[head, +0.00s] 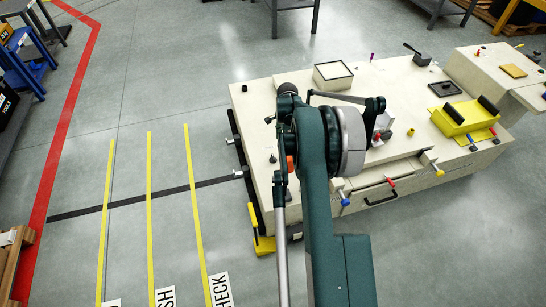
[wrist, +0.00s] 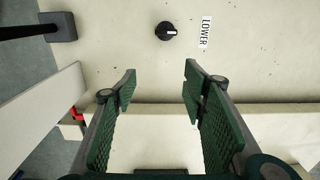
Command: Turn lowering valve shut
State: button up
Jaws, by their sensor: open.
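The lowering valve is a small round black knob (wrist: 166,31) with a white pointer mark, on a cream surface in the upper middle of the wrist view. A white label (wrist: 206,32) reading LOWER sits to its right. My gripper (wrist: 159,80) is open, with its two green ribbed fingers apart and nothing between them. The knob lies beyond the fingertips, roughly centred between them in the picture, and apart from them. In the head view my arm covers the gripper, and I cannot pick out the valve there.
The cream carrier (head: 255,100) has several fittings on top, including a yellow cradle (head: 452,116) and a black-rimmed box (head: 333,75). Coloured levers, such as a blue-tipped one (head: 345,201), stick out of its front. In the wrist view a black post base (wrist: 62,27) stands upper left.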

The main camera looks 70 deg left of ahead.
send_over(273, 156)
notch_tip(273, 156, down, 5)
jog(key=shift+d+r, duration=0.1)
jog(key=shift+d, duration=0.05)
jog(key=shift+f+b, duration=1.1)
jog(key=shift+f, duration=2.8)
jog(key=c, duration=0.9)
